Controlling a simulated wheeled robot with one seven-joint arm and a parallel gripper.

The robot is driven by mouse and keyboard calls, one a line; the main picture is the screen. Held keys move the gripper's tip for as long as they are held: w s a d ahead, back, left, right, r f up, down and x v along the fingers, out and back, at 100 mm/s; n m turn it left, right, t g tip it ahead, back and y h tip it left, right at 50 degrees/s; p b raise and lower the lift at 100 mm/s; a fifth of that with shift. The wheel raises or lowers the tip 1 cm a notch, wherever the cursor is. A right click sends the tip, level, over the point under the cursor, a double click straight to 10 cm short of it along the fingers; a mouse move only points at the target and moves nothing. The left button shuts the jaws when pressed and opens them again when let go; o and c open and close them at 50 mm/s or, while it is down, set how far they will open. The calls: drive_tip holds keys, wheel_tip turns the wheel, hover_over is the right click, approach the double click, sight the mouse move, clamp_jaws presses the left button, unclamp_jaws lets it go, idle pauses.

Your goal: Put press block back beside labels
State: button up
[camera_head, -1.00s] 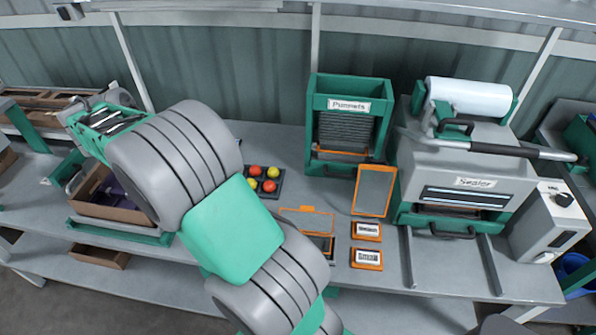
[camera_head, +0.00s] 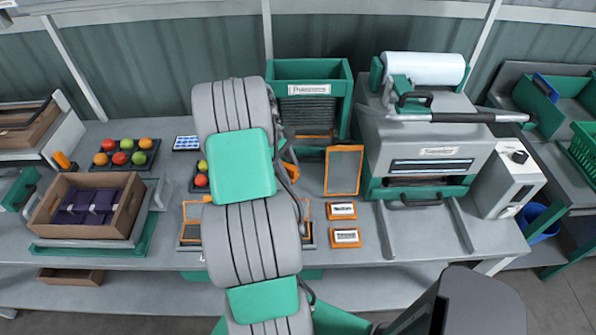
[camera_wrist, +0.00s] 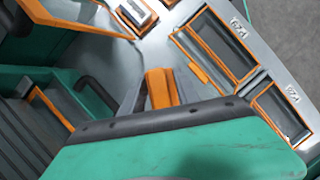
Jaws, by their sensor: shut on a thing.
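My gripper (camera_wrist: 160,90) is shut on an orange block, taken to be the press block (camera_wrist: 165,86); only part of it shows above the green gripper body in the wrist view. In the head view my arm hides the gripper and most of the block, near the front of the Punnets rack. Two small orange boxes with white labels (camera_head: 341,211) (camera_head: 345,237) lie on the bench to the right of my arm. Orange-framed trays (camera_wrist: 215,48) show beyond the block in the wrist view. A blue-and-white sheet (camera_head: 186,143) lies left of my arm.
The green Punnets rack (camera_head: 335,72) and Sealer (camera_head: 416,150) stand at the back. An orange-framed screen (camera_head: 343,172) is beside the rack. An orange object (camera_head: 62,160) stands near the crate.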

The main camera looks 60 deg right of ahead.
drive_tip(key=s+d+f, duration=0.1)
drive_tip(key=s, duration=0.1)
drive_tip(key=b, duration=0.6)
hover_over(298, 197)
wheel_tip(298, 197, down, 5)
drive_tip(key=shift+f, duration=1.5)
drive_tip(key=shift+f, duration=0.35)
drive_tip(key=o, duration=1.2)
drive_tip(key=shift+c, duration=0.5)
drive_tip(key=shift+c, duration=1.1)
